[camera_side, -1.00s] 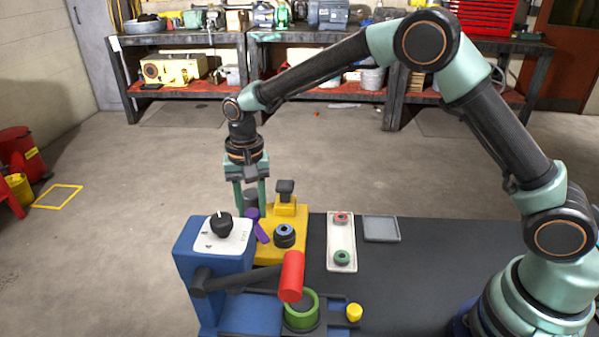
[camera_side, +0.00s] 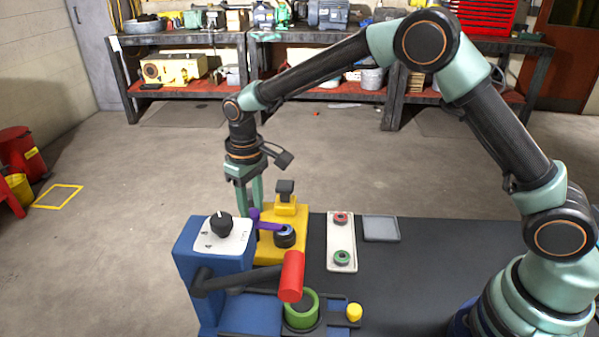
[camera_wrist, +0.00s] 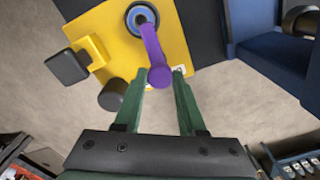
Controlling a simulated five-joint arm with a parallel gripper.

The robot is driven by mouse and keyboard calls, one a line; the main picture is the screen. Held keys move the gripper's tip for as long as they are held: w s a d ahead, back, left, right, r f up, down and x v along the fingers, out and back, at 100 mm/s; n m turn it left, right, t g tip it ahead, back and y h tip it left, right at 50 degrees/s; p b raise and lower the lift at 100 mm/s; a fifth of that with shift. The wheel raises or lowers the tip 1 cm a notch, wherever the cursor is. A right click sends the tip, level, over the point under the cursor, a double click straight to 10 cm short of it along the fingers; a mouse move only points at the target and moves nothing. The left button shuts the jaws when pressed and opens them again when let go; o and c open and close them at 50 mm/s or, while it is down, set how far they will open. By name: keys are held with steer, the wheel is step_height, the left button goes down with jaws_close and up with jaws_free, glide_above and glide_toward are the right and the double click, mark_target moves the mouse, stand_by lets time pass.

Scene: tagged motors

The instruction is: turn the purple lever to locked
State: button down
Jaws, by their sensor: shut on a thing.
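The purple lever (camera_side: 266,225) sits on the yellow block (camera_side: 268,252), with one end at the dark, blue-ringed hub (camera_side: 284,237) and its knob on the left. In the wrist view, the purple lever (camera_wrist: 151,45) runs from the blue-ringed hub (camera_wrist: 141,17) on the yellow block (camera_wrist: 178,45) down to its round knob. My gripper (camera_side: 250,208) points down from above the block's left side. In the wrist view, my gripper (camera_wrist: 161,74) has its green fingers on both sides of the knob, shut on it. Any locked marking is too small to read.
A black-topped post (camera_side: 285,187) stands at the block's back. The blue housing (camera_side: 214,266) with a black dial (camera_side: 220,224) and a red-handled lever (camera_side: 291,277) is in front. A white tray (camera_side: 341,256) with red and green rings and a grey tray (camera_side: 381,229) lie right.

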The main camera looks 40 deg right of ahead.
mark_target(253, 212)
steer(key=shift+r+n, duration=0.15)
steer(key=shift+n, duration=0.35)
steer(key=c, duration=0.5)
jaws_free()
step_height(253, 212, up, 12)
steer(key=shift+d, duration=0.1)
stand_by(0.4)
